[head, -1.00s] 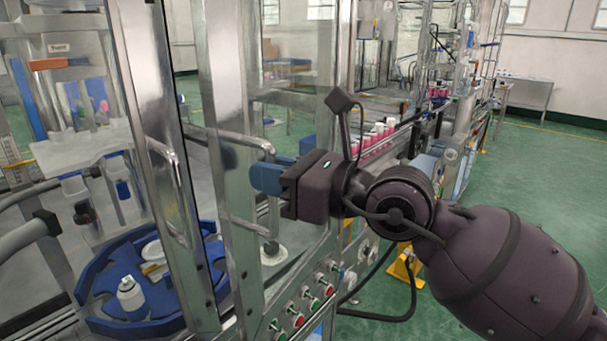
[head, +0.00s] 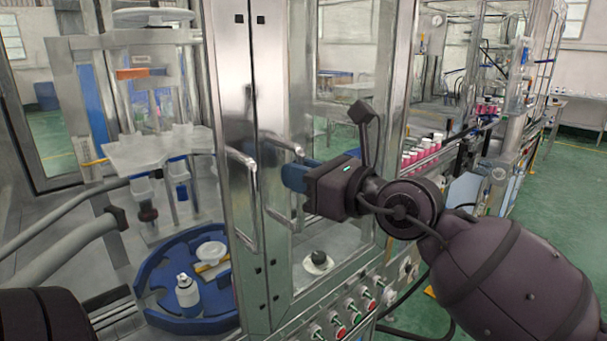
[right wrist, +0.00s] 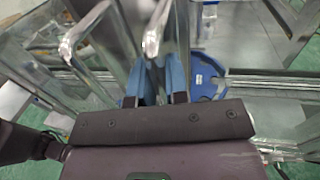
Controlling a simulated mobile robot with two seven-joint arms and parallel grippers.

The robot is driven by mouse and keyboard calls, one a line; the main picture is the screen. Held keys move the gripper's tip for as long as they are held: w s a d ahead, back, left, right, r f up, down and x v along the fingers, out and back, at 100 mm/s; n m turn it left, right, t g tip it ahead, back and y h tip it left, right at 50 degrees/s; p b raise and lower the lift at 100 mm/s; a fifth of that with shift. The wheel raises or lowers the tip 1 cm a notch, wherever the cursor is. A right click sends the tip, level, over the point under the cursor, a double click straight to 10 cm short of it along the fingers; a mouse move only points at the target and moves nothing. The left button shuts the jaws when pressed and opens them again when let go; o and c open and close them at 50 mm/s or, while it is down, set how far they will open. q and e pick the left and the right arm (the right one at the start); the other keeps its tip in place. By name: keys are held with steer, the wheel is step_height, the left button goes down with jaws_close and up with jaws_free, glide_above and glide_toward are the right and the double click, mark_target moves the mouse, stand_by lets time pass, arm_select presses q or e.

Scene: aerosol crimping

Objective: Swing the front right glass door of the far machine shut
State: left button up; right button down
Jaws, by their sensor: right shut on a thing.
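The front right glass door (head: 268,95) of the machine stands with its metal edge right beside the edge of the left door (head: 229,90). Hardly any gap shows between them; I cannot tell whether it is fully closed. My right gripper (head: 292,178), with blue fingers, is shut on the right door's handle (head: 284,222), near its upper part. In the right wrist view the handle (right wrist: 154,38) runs down between the blue fingers (right wrist: 154,85). The left door's handle (head: 243,185) is free, just to the left. My left gripper is out of view.
Behind the doors sits a blue round tray (head: 160,313) with a white can (head: 187,292). Red and green buttons (head: 342,332) line the front below the right door. A conveyor with pink-and-white cans (head: 422,152) runs behind at the right. Green floor (head: 560,215) is open at right.

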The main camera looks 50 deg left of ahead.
steer(key=shift+s+a+r, duration=0.1)
steer(key=shift+r, duration=0.05)
steer(key=c, duration=1.5)
jaws_free()
steer(key=o, duration=0.4)
steer(key=shift+a, duration=0.35)
steer(key=shift+c, duration=0.2)
steer(key=w+d, duration=0.2)
steer(key=d, duration=0.9)
